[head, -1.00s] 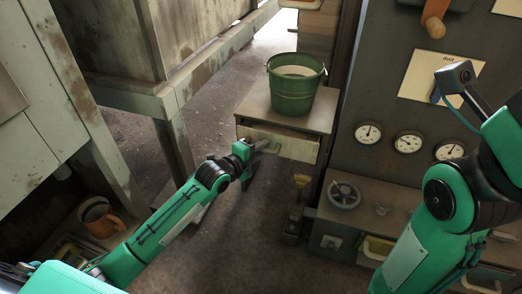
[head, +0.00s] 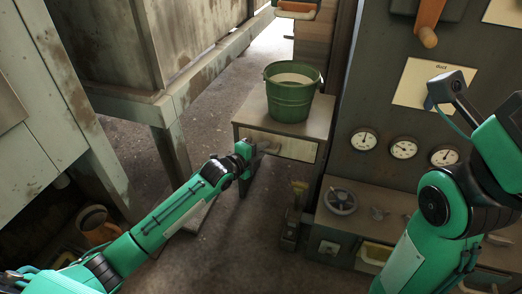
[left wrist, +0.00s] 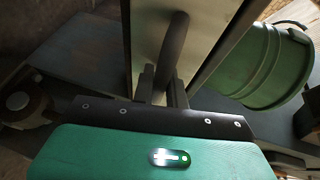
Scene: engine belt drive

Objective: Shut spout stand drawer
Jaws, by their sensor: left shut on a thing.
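The spout stand (head: 248,112) is a small grey stand with a green bucket (head: 290,100) on top. Its pale drawer front (head: 298,149) faces me under the top, close to the stand's front edge; I cannot tell whether a small gap is left. My left gripper (head: 258,150) is shut on the drawer's handle (head: 270,149). The left wrist view shows the fingers (left wrist: 160,85) around the dark bar handle (left wrist: 175,38), near the drawer front. My right arm is bent at the right; its end (head: 447,87) is in front of the panel, its finger state unclear.
A gauge panel (head: 385,110) and a low cabinet with a handwheel (head: 341,200) stand right of the stand. A worn bench (head: 135,105) is at the left. Floor (head: 235,230) in front of the stand is open.

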